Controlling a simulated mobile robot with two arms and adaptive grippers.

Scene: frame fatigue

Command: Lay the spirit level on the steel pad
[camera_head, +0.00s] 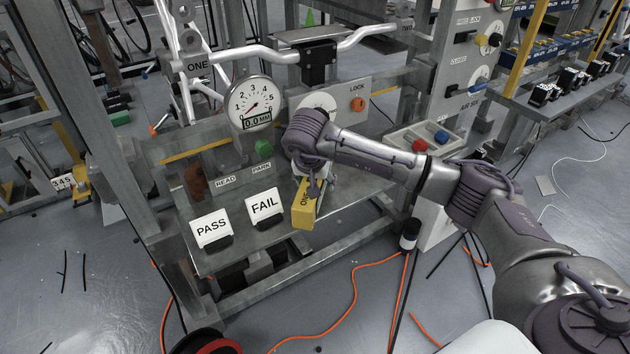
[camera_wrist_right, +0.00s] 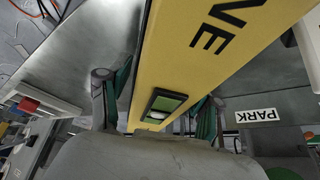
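The yellow spirit level (camera_head: 302,212) is over the front part of the grey steel bench (camera_head: 345,205), its near end by the front edge. In the right wrist view the level (camera_wrist_right: 208,50) runs between my right gripper's two fingers (camera_wrist_right: 158,108), with the green finger pads against its sides; a green vial window shows. The gripper looks shut on it. In the head view my right wrist (camera_head: 308,135) hides the fingers and the level's far part. I cannot tell whether the level touches the bench, nor single out the steel pad. My left gripper is not in view.
PASS (camera_head: 212,229) and FAIL (camera_head: 264,204) signs stand left of the level. A tray with red and blue knobs (camera_head: 440,136) stands right. Orange cables lie on the floor.

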